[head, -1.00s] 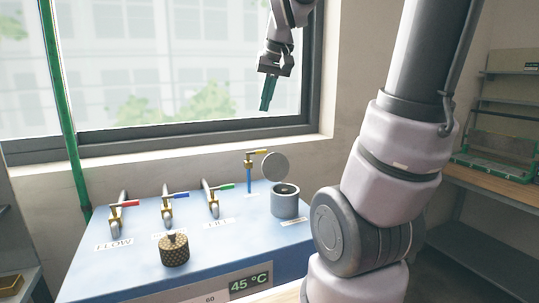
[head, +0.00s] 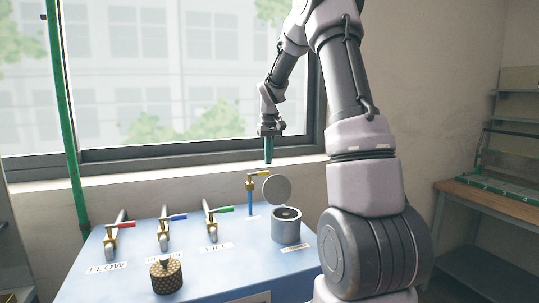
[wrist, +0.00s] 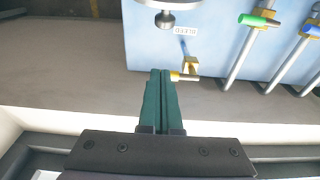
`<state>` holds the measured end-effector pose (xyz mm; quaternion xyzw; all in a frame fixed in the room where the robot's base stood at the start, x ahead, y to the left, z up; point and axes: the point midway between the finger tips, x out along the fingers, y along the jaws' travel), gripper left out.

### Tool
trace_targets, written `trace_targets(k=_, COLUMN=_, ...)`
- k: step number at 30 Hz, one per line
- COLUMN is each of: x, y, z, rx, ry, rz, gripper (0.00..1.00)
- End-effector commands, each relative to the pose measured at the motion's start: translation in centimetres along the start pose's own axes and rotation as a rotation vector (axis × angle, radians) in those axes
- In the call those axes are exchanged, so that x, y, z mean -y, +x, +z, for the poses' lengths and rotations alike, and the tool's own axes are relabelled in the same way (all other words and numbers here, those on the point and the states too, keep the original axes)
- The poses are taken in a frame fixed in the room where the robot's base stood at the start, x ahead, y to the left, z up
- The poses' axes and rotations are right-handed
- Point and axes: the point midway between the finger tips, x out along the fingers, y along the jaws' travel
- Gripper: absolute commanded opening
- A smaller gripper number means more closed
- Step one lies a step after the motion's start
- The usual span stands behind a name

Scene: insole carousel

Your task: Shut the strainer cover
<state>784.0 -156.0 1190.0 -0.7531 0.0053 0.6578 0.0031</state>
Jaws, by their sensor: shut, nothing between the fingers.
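The strainer is a grey cylinder (head: 286,226) at the right rear of the blue panel in the head view. Its round grey cover (head: 276,189) stands open, tilted up behind the cylinder's mouth. In the wrist view a grey round part (wrist: 166,8), likely the strainer's cover, shows at the top edge, partly cut off. My gripper (head: 268,162) points down above and behind the cover, apart from it. Its green fingers are together and empty, and they also show in the wrist view (wrist: 160,76).
Valves with green (head: 226,209), blue (head: 179,217) and red (head: 124,224) handles line the panel. A brass knurled knob (head: 166,275) sits in front. The window wall is close behind.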

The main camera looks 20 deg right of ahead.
Motion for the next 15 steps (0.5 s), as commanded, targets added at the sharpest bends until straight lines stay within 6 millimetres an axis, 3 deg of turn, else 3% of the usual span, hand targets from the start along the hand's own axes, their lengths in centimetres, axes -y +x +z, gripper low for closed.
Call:
trace_targets(k=8, x=0.0, y=6.2, z=0.1, rx=0.004, ry=0.000, rz=-0.001, gripper=0.00)
trace_targets(k=15, x=0.0, y=5.0, z=3.1, rx=-0.001, ry=0.001, rz=0.000, gripper=0.00)
